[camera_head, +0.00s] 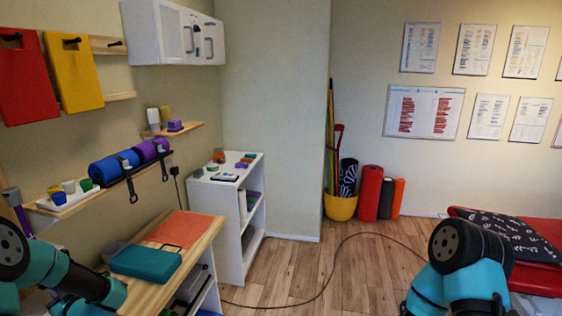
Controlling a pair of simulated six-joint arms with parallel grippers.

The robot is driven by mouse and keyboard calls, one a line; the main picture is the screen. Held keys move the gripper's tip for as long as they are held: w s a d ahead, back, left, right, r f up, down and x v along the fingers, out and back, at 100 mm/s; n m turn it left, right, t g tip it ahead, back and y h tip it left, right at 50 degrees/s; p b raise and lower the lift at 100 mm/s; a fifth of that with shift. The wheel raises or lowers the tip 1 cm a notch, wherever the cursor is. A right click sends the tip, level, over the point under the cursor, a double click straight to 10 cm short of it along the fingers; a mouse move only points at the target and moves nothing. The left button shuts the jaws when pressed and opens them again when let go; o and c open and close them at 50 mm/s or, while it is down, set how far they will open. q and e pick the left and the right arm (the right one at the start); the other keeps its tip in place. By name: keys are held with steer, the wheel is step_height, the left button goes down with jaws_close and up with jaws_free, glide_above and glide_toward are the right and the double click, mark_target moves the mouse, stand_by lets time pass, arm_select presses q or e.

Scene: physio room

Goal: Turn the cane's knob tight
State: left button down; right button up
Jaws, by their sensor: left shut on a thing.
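My left arm comes in at the lower left corner, and its gripper (98,292) is low by the front of the wooden bench. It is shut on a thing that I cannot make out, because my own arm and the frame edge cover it. My right arm (465,250) stands at the lower right, and its gripper is not in view. I cannot pick out the cane or its knob for sure. Tall thin poles (330,130) and a red-handled stick (338,140) stand in a yellow bucket (341,206) at the back.
The wooden bench (196,238) bears a teal case (146,263) and an orange mat (187,227). A white shelf unit (231,215) stands behind it. Rolled mats (371,190) stand beside the bucket. A red couch (540,278) is at the right. A cable (330,272) crosses the mostly open floor.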

arm_select(q)
steer(key=shift+s+a, duration=0.2)
steer(key=shift+a, duration=0.3)
stand_by(0.5)
steer(key=shift+d+f, duration=0.1)
steer(key=v, duration=0.6)
steer(key=shift+f, duration=0.15)
steer(key=shift+w+d+r, duration=0.25)
steer(key=shift+w+d, duration=0.7)
steer(key=shift+w, duration=0.05)
steer(key=shift+a, duration=0.1)
